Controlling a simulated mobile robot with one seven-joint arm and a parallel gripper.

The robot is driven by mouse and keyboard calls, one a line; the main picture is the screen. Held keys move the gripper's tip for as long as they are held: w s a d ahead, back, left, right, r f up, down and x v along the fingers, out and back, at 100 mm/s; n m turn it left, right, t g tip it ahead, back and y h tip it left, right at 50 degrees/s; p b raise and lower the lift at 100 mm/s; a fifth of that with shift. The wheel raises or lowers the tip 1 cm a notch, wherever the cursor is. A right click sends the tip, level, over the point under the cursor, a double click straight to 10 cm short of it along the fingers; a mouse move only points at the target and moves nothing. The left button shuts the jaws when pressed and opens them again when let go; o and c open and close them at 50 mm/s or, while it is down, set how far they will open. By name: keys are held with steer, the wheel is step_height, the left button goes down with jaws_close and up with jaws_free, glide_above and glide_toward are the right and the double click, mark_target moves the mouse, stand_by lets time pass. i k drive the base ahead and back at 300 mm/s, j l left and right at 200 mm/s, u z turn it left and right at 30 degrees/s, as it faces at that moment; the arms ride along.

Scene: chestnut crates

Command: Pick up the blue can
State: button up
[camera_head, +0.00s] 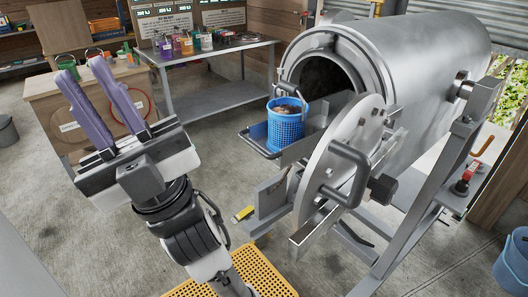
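Several small coloured cans stand in a row on the metal table (225,51) at the back. One at the right end of the row looks blue or teal and is the likely blue can (206,41); it is small and its exact colour is hard to tell. My gripper (82,64) is at the left, nearer to me than the cans and well apart from them. Its two purple fingers point up, are spread apart, and hold nothing between them.
A blue perforated basket (285,130) with brownish contents sits on a tray before the open metal drum (430,70). A wooden workbench (50,112) stands behind my gripper. A yellow grate (262,272) and a blue bucket (512,262) are low in view. Bare floor lies between.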

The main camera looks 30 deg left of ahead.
mark_target(287, 117)
steer(key=i+u, duration=0.15)
steer(key=u, duration=0.25)
steer(key=i+u, duration=0.1)
steer(key=u, duration=0.3)
steer(key=i+l+u, duration=0.1)
steer(key=u, duration=0.3)
